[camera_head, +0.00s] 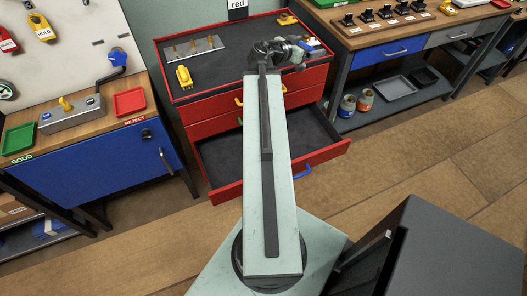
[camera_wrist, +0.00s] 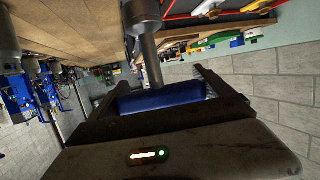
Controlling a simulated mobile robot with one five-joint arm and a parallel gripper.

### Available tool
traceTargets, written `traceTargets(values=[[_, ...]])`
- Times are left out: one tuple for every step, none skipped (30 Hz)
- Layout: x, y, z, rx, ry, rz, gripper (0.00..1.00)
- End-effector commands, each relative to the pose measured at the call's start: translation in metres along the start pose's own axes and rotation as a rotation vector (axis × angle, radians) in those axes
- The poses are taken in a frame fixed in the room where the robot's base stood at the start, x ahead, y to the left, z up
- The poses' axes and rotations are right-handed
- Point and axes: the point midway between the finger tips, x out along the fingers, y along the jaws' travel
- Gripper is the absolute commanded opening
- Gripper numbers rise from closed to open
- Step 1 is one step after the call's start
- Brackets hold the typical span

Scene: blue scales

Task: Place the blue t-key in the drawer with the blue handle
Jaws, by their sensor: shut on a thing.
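The red cabinet's bottom drawer (camera_head: 328,157) is pulled open and has a blue handle (camera_head: 303,173). Its visible dark floor is bare; my arm hides the middle. My gripper (camera_head: 290,50) is at the far end of my outstretched arm, over the right part of the cabinet top. In the wrist view, my gripper (camera_wrist: 180,92) is shut on the blue t-key (camera_wrist: 160,101). The blue grip lies between the fingers, and a grey metal shaft sticks out beyond them. In the head view the t-key is too small to make out surely.
The cabinet top (camera_head: 225,75) holds a metal plate with yellow pieces (camera_head: 193,48) and a yellow object (camera_head: 184,76). A blue-fronted bench (camera_head: 110,165) with green and red trays stands left. A workbench (camera_head: 415,45) stands right. Wooden floor is clear before the drawer.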

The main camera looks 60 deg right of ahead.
Motion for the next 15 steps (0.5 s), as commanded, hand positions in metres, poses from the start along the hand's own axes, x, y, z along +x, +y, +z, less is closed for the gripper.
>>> traceTargets(values=[[-0.001, -0.002, 0.0, -0.001, 0.001, -0.003, 0.27], [-0.002, -0.003, 0.0, -0.002, 0.001, -0.004, 0.27], [-0.002, -0.004, 0.001, -0.002, 0.001, -0.006, 0.27], [-0.002, -0.004, 0.002, -0.002, 0.001, -0.007, 0.27], [-0.001, -0.005, 0.005, -0.002, 0.0, -0.006, 0.27], [0.001, -0.005, 0.012, -0.002, 0.0, -0.004, 0.27], [0.004, -0.004, 0.019, -0.001, 0.0, -0.001, 0.27], [0.007, -0.004, 0.028, 0.001, 0.0, 0.004, 0.27], [0.013, -0.002, 0.042, 0.003, -0.001, 0.013, 0.27], [0.018, -0.001, 0.055, 0.006, -0.001, 0.022, 0.27], [0.024, 0.001, 0.068, 0.008, -0.002, 0.032, 0.27], [0.032, 0.003, 0.087, 0.012, -0.002, 0.045, 0.27], [0.038, 0.005, 0.101, 0.015, -0.003, 0.057, 0.27], [0.044, 0.008, 0.114, 0.019, -0.003, 0.069, 0.27], [0.052, 0.011, 0.131, 0.024, -0.003, 0.084, 0.27]])
